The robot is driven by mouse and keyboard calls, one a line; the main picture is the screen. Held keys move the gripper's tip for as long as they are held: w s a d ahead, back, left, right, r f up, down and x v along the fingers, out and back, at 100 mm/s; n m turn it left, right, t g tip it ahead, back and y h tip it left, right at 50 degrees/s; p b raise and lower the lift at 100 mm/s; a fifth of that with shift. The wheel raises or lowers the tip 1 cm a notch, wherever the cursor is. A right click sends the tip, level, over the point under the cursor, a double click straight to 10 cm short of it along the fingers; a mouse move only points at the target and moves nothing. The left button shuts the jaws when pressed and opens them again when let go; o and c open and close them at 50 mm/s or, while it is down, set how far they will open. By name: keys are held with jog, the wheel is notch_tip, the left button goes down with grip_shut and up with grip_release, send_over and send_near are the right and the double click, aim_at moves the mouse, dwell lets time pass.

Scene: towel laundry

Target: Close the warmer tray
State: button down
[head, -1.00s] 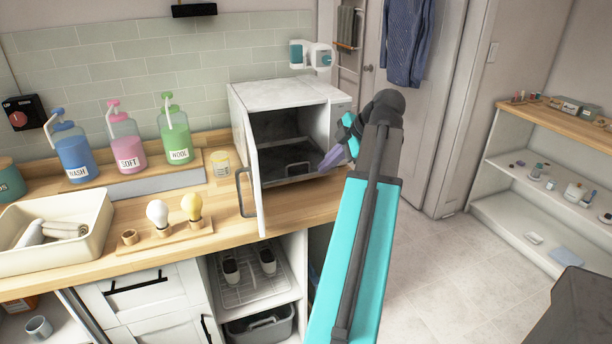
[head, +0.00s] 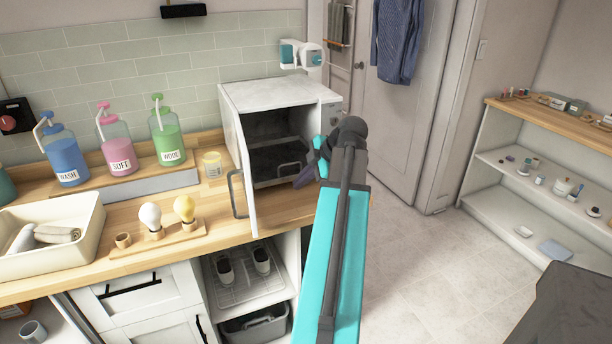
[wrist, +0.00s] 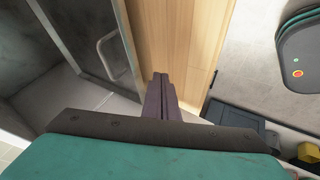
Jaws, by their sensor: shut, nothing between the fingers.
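The warmer is a white box (head: 285,92) on the counter, with its door (head: 246,175) swung open to the left. Its dark tray (head: 275,178) shows inside the opening, low down, with a grey handle at its front. In the wrist view a handle (wrist: 110,55) on a grey panel, seemingly the tray's, is at upper left, beside the fingers and apart from them. My gripper (head: 303,180) is shut and empty, at the right side of the opening, close to the tray's right front. Its purple fingers (wrist: 162,98) point over the wooden counter edge in the wrist view.
The door handle (head: 237,193) juts left over the counter (head: 205,230). Two bulbs on a wooden stand (head: 158,240), a small jar (head: 212,164) and several pump bottles (head: 118,150) stand left of the warmer. The floor (head: 425,260) to the right is clear.

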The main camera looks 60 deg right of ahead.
jog(key=shift+w+d+f+p, duration=0.1)
jog(key=shift+w+d+p, duration=0.1)
jog(key=shift+w+d, duration=0.3)
jog(key=shift+w+d+f+p, duration=0.15)
jog(key=shift+w+d, duration=0.15)
jog(key=shift+w, duration=0.45)
jog(key=shift+w+d+p, duration=0.2)
jog(key=shift+w+d, duration=0.2)
jog(key=shift+w, duration=0.2)
jog(key=b, duration=0.3)
send_near(275, 164)
jog(key=shift+s+f+x, duration=0.1)
jog(key=shift+s+x, duration=0.05)
jog(key=shift+x, duration=1.15)
jog(key=shift+s+f+x, duration=0.1)
jog(key=shift+x, duration=1.2)
jog(key=shift+w, duration=0.2)
jog(key=shift+d+r, duration=0.1)
jog(key=shift+r, duration=0.05)
jog(key=shift+w, duration=0.1)
